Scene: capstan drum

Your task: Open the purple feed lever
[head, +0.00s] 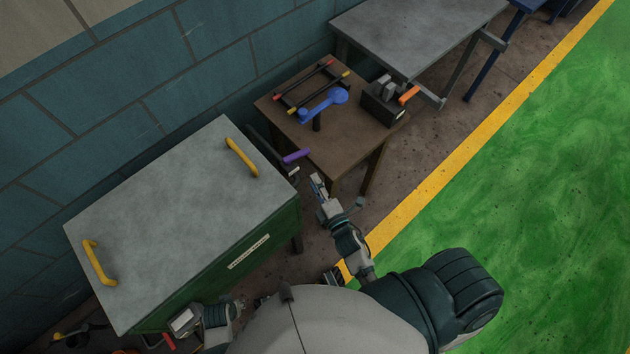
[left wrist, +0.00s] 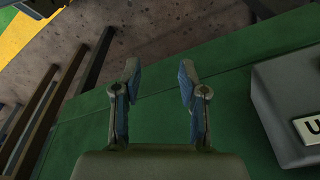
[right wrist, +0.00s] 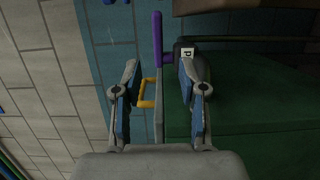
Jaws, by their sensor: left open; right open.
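The purple feed lever (head: 296,156) sticks out at the near edge of the brown table, beside the green cabinet's right end. In the right wrist view the purple lever (right wrist: 157,38) stands upright beyond my fingertips, next to a dark block with a white label (right wrist: 188,52). My right gripper (head: 318,183) is open and empty, just below and right of the lever, apart from it. It also shows in the right wrist view (right wrist: 157,80). My left gripper (left wrist: 160,85) is open and empty beside the green cabinet's side; in the head view it is low by the cabinet's front.
The green cabinet (head: 190,200) has a grey top with yellow handles (head: 241,157). The brown table (head: 345,150) holds a blue crank (head: 325,103), a rack of rods and a dark box with an orange lever (head: 408,95). A grey workbench (head: 415,35) stands behind. The green floor is clear.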

